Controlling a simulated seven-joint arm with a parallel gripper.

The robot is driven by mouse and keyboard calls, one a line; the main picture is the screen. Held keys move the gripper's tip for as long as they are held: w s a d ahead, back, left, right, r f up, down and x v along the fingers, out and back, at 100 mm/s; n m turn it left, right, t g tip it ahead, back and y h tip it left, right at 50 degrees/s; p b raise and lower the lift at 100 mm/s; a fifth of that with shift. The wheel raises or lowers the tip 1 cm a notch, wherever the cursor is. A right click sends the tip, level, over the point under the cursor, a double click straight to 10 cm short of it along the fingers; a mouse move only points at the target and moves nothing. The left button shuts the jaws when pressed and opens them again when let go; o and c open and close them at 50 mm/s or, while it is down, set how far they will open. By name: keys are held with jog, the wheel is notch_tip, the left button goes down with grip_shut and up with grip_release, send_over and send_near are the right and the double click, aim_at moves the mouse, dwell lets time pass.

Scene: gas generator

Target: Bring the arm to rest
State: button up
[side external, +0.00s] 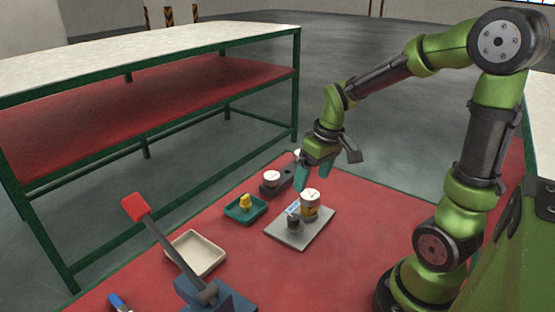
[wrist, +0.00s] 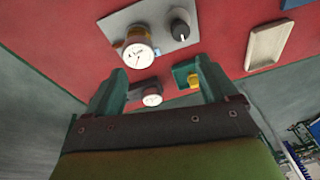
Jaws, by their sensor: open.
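My gripper (side external: 318,174) is open and empty, held above the far part of the red table, behind the grey plate. Its two fingers also show in the wrist view (wrist: 162,85), spread wide with nothing between them in their grip. The green arm (side external: 440,130) arches from its base at the right, bent at the elbow, with the wrist pointing down. A white-topped gauge (side external: 310,203) with a yellowish body stands on the grey plate (side external: 276,232), next to a dark knob (side external: 293,222). The gripper is apart from them.
A dark piece with a white dial (side external: 271,178) sits behind the plate. A teal tray (side external: 236,214) holds a yellow part (side external: 245,203). A cream tray (side external: 208,244) and a red-ended lever (side external: 136,207) on a blue base lie nearer. A shelved bench (side external: 150,97) stands at left.

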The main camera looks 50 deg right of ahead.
jog(key=s+a+r+m+t, duration=0.1)
jog(key=s+a+r+t, duration=0.1)
jog(key=a+r, duration=0.3)
jog(key=s+a+r+m+t+y, duration=0.1)
jog(key=s+a+r+t, duration=0.1)
jog(key=s+a+r, duration=0.3)
jog(key=shift+a+t, duration=0.4)
jog(key=shift+a, duration=0.55)
jog(key=shift+f, duration=0.1)
jog(key=m+g+h, duration=0.3)
jog(key=m+g, duration=0.1)
jog(key=g, duration=0.2)
send_over(310, 194)
jog(key=f, duration=0.8)
jog(key=s+f, duration=0.1)
jog(key=f, duration=0.3)
jog(key=shift+a+f, duration=0.2)
jog(key=shift+a, duration=0.2)
jog(key=shift+w+d+f, duration=0.15)
jog(key=shift+w+f, duration=0.05)
jog(key=shift+f, duration=1.25)
jog(key=shift+w+d+f, duration=0.15)
jog(key=shift+f, duration=1.35)
jog(key=shift+w+d+f, duration=0.15)
jog(key=shift+w+f, duration=0.05)
jog(key=shift+f, duration=1.25)
